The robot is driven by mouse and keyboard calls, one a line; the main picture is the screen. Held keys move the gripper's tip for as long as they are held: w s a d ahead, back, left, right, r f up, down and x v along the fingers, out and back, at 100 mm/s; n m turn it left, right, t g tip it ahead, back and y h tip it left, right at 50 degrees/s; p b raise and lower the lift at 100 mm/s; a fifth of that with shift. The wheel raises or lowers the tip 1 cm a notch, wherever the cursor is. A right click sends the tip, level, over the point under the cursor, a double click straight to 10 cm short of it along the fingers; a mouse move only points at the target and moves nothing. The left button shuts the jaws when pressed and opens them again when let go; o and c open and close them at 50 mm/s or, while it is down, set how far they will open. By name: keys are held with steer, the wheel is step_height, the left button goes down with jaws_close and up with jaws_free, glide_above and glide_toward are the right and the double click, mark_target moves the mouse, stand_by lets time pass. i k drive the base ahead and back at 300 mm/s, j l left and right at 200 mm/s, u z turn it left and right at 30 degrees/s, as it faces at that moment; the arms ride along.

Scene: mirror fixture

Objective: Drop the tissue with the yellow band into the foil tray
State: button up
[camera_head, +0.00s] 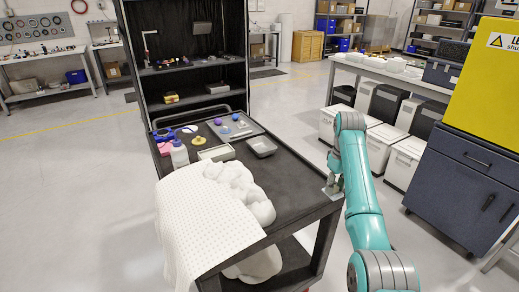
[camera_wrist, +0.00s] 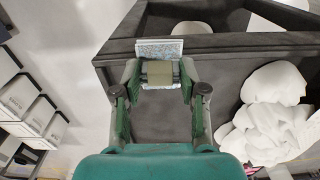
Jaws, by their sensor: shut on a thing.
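My gripper (camera_wrist: 159,75) is shut on a small flat thing in the wrist view. The thing has a speckled pale blue-white part (camera_wrist: 160,47) beyond the fingertips and a dull yellow-tan band (camera_wrist: 160,73) between them; I take it for the tissue with the yellow band. In the head view my gripper (camera_head: 333,187) is at the right edge of the black cart (camera_head: 290,187). A small grey tray (camera_head: 262,146) lies on the cart top, and a pale-rimmed shallow tray (camera_head: 216,153) lies left of it. I cannot tell which is the foil tray.
A white dotted cloth (camera_head: 205,222) hangs over the cart's front left, with white lumpy material (camera_head: 240,186) beside it. A bottle (camera_head: 179,154) stands at the left. A larger grey tray (camera_head: 247,131) holds small coloured things. The cart top's right side is clear.

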mark_target(264, 150)
steer(key=i+j, duration=1.2)
steer(key=j, duration=0.1)
